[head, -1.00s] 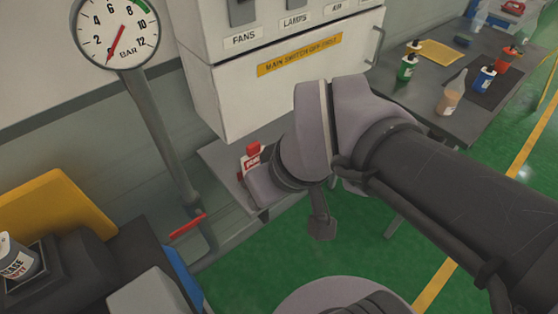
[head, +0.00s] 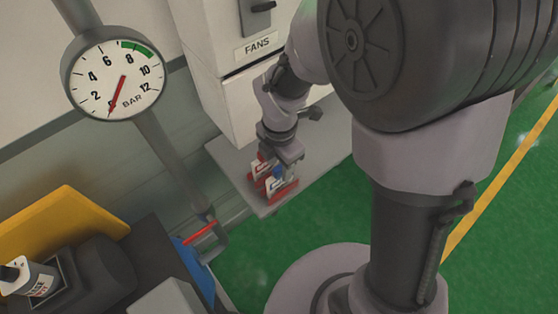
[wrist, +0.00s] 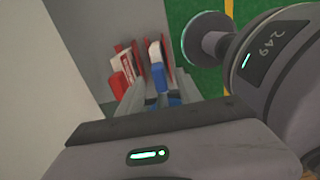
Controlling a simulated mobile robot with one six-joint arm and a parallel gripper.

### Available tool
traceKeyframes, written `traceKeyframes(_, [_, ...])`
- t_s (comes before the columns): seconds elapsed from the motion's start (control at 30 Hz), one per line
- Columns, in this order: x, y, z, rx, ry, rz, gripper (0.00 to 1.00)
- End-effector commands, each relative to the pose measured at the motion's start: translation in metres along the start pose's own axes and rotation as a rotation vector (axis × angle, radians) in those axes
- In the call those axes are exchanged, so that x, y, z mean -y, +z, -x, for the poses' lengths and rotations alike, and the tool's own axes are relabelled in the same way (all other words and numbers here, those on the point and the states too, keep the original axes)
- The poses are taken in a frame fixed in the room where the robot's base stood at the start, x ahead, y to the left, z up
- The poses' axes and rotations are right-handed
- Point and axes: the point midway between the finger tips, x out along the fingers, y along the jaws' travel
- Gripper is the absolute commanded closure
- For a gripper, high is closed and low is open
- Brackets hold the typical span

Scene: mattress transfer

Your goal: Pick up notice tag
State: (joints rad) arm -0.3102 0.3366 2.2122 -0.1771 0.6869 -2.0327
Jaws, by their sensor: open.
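A blue and white tag (head: 277,174), which looks like the notice tag, stands on the grey shelf (head: 232,165). Its lettering is too small to read. My gripper (head: 273,182) reaches down over the shelf, with its open jaws around this tag. In the wrist view, the blue and white tag (wrist: 156,58) shows between the fingers of my gripper (wrist: 154,70), and its lower part is partly covered. I cannot tell whether the fingers touch it. A red and white tag (wrist: 123,68) stands close by on the left.
The white switch cabinet (head: 215,75) rises right behind the shelf. A pressure gauge (head: 117,80) on a pipe is at the left. A red-handled valve (head: 200,233) is below the shelf's left side. Green floor (head: 335,195) is open to the right.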

Motion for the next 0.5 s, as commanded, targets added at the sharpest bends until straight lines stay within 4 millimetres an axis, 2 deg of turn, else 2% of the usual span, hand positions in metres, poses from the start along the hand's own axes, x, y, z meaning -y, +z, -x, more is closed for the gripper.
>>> traceKeyframes(0.1, [0.001,0.001,-0.028,-0.001,-0.004,0.000,0.58])
traceKeyframes(0.2, [0.001,0.001,-0.045,-0.001,-0.004,0.000,0.58])
traceKeyframes(0.3, [0.000,0.001,-0.051,-0.001,-0.002,-0.001,0.58])
traceKeyframes(0.5, [0.000,0.001,-0.049,0.000,-0.001,-0.001,0.60])
